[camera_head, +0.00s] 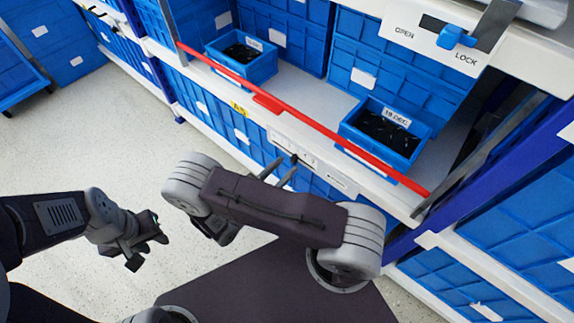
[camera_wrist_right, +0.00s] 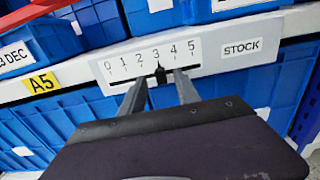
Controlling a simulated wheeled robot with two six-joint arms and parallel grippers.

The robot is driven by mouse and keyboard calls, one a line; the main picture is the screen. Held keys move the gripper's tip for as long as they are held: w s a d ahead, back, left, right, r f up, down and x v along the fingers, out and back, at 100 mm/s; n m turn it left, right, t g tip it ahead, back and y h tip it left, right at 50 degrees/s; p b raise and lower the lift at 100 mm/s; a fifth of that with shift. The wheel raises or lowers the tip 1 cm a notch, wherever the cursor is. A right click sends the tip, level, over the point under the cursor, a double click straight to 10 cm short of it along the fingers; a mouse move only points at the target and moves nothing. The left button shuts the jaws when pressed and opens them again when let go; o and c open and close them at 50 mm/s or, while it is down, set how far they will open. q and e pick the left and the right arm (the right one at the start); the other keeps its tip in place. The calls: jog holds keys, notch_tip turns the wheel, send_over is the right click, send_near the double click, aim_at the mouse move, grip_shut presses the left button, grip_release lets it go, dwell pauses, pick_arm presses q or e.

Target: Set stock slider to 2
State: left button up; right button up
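The stock slider plate (camera_wrist_right: 215,58) is white, with a scale from 0 to 5 and a STOCK label (camera_wrist_right: 242,47) at its right. Its black slider knob (camera_wrist_right: 160,75) points at about 3. The plate also shows on the shelf edge in the head view (camera_head: 303,155), partly hidden by my right arm. My right gripper (camera_wrist_right: 160,92) is open, with one finger left and one right of the knob. Gaps show between the fingers and the knob; whether the tips touch the plate I cannot tell. My left gripper (camera_head: 150,252) is open and empty above the floor.
A red bar (camera_head: 310,122) runs along the shelf front above the plate. Small blue bins (camera_head: 241,60) and (camera_head: 385,135) with dark parts stand on the shelf. An OPEN/LOCK latch (camera_head: 453,37) is at the upper right. The floor at left is clear.

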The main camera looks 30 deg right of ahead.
aim_at(294, 158)
jog(key=shift+x, duration=1.2)
grip_shut()
dwell(0.5)
